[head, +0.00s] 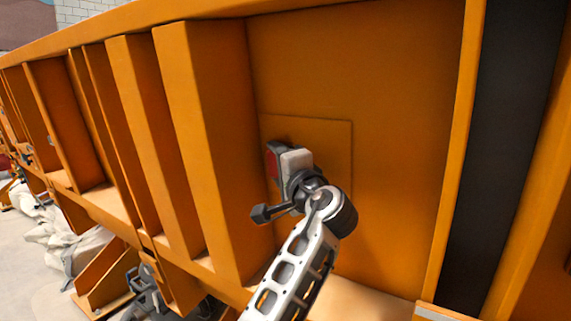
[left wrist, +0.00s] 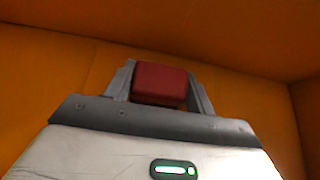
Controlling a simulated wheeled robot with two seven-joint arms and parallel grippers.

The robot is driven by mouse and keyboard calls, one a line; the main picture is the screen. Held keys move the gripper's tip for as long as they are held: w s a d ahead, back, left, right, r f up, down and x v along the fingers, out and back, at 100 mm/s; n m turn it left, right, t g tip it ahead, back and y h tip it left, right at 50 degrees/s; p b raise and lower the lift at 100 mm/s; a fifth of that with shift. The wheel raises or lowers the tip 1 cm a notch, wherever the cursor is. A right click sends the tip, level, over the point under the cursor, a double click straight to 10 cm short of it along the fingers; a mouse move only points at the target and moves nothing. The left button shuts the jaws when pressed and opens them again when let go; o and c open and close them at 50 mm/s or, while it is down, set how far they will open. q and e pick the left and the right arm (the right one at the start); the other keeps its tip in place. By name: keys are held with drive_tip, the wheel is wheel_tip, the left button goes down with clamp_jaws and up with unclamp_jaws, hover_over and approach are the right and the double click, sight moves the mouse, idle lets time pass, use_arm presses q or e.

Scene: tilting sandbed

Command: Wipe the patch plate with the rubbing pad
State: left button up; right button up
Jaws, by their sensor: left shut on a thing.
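The patch plate (head: 325,145) is a thin orange square on the orange wall panel, the same colour as the panel around it. My left gripper (head: 277,160) is in front of its left part and hides some of it. The gripper is shut on the red rubbing pad (head: 272,165). In the left wrist view the pad (left wrist: 160,84) sits between the two grey fingers, with orange surface behind it. I cannot tell whether the pad touches the plate. My right gripper is not in view.
Upright orange ribs (head: 205,150) stand left of the panel, close to my left gripper. A dark vertical strip (head: 505,150) runs to the right. Pale sacks (head: 75,240) lie on the floor at lower left. The panel above the plate is clear.

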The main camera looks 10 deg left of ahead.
use_arm(q)
drive_tip(key=shift+w+a, duration=0.25)
drive_tip(key=shift+a, duration=0.35)
drive_tip(key=shift+w+a, duration=0.2)
drive_tip(key=shift+a, duration=0.4)
drive_tip(key=shift+s+r+p, duration=0.15)
drive_tip(key=shift+r+p, duration=0.95)
drive_tip(key=shift+p, duration=0.05)
drive_tip(key=s+d+b, duration=0.1)
drive_tip(key=s+d, duration=0.3)
drive_tip(key=d, duration=0.7)
drive_tip(key=shift+d, duration=0.25)
drive_tip(key=shift+s+f, duration=0.1)
drive_tip(key=shift+s, duration=0.05)
approach(271, 156)
drive_tip(key=shift+d, duration=1.05)
